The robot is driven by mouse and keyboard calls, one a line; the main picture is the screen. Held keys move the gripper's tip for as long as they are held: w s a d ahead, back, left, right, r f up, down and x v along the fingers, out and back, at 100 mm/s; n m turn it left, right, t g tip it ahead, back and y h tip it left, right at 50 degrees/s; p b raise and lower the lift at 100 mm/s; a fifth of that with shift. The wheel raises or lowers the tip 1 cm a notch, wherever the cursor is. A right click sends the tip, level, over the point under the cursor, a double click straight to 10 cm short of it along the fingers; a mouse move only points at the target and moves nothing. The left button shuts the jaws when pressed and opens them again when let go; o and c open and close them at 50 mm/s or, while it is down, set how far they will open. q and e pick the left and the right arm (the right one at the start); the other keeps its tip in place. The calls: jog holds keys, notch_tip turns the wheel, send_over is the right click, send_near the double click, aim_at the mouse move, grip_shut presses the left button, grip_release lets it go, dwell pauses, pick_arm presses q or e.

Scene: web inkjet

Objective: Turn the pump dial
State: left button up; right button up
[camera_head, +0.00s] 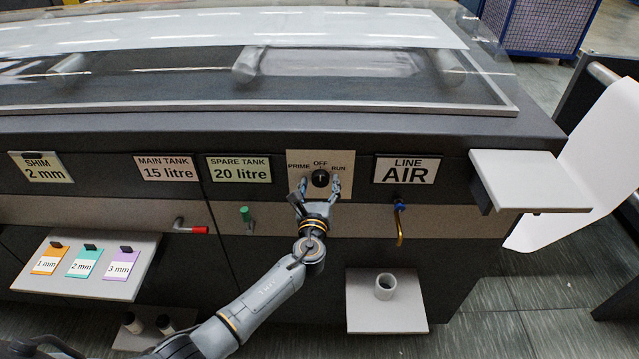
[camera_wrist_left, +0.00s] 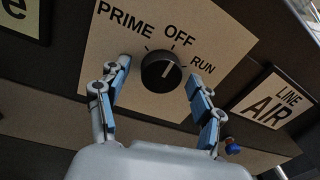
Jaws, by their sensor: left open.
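The pump dial (camera_head: 320,178) is a round black knob on a beige plate (camera_head: 343,160) marked PRIME, OFF and RUN. It also shows large in the left wrist view (camera_wrist_left: 161,71). Its pale pointer line appears directed up toward OFF. My left gripper (camera_head: 320,185) is open in front of the plate, with one fingertip on either side of the dial. In the left wrist view, the fingers (camera_wrist_left: 158,72) show gaps to the knob on both sides. Whether the fingertips touch the plate is not clear. My right gripper is not in view.
A LINE AIR sign (camera_head: 408,170) with a brass, blue-topped valve (camera_head: 399,222) below is right of the dial. A green-handled valve (camera_head: 246,215) and a red-handled one (camera_head: 192,229) are left. A shelf (camera_head: 387,318) with a grey cup (camera_head: 386,287) juts out below; another shelf (camera_head: 530,165) juts out right.

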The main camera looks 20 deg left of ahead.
pick_arm(q)
jog(key=c, duration=1)
jog(key=shift+c, duration=0.7)
jog(key=shift+f+n+b, duration=0.2)
jog(key=shift+n+b, duration=0.7)
jog(key=shift+b, duration=0.35)
jog(key=n+b, duration=0.7)
jog(key=shift+d+f+t, duration=0.1)
jog(key=shift+t, duration=0.2)
jog(key=shift+r+n+y+b, duration=0.15)
jog(key=shift+n+y+b, duration=0.05)
jog(key=shift+n+b, duration=0.7)
jog(key=shift+r+n+y+b, duration=0.1)
jog(key=shift+n+y+b, duration=0.1)
jog(key=shift+n+b, duration=0.65)
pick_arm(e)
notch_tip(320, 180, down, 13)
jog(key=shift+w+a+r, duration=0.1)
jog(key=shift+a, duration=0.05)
